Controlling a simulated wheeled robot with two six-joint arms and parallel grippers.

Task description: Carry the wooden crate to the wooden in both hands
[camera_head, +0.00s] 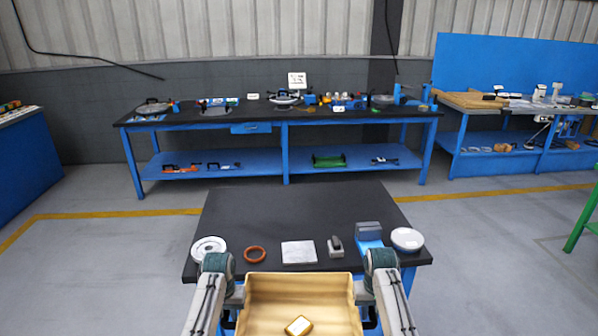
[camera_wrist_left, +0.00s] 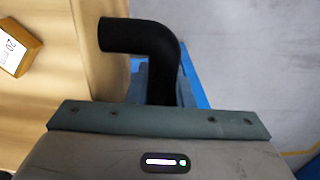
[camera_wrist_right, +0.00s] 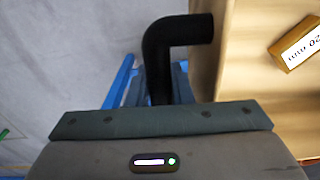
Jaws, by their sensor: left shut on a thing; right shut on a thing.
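The wooden crate (camera_head: 262,305) is at the bottom centre of the head view, close in front of me, with its lower part cut off. A small golden block with a white label (camera_head: 298,326) lies inside it. My left gripper (camera_head: 238,294) is at the crate's left side, and my right gripper (camera_head: 362,292) is at its right side. Both are shut on the crate's black bent handles, seen in the left wrist view (camera_wrist_left: 140,37) and the right wrist view (camera_wrist_right: 175,38). The fingertips are mostly hidden. A wooden-looking board (camera_head: 468,99) lies on the right-hand bench.
A dark-topped table (camera_head: 300,215) stands just beyond the crate. Its near edge holds a white ring (camera_head: 208,249), an orange ring (camera_head: 255,254), a metal plate (camera_head: 299,252), a blue block (camera_head: 368,235) and a white disc (camera_head: 407,239). A long cluttered blue workbench (camera_head: 285,160) stands behind.

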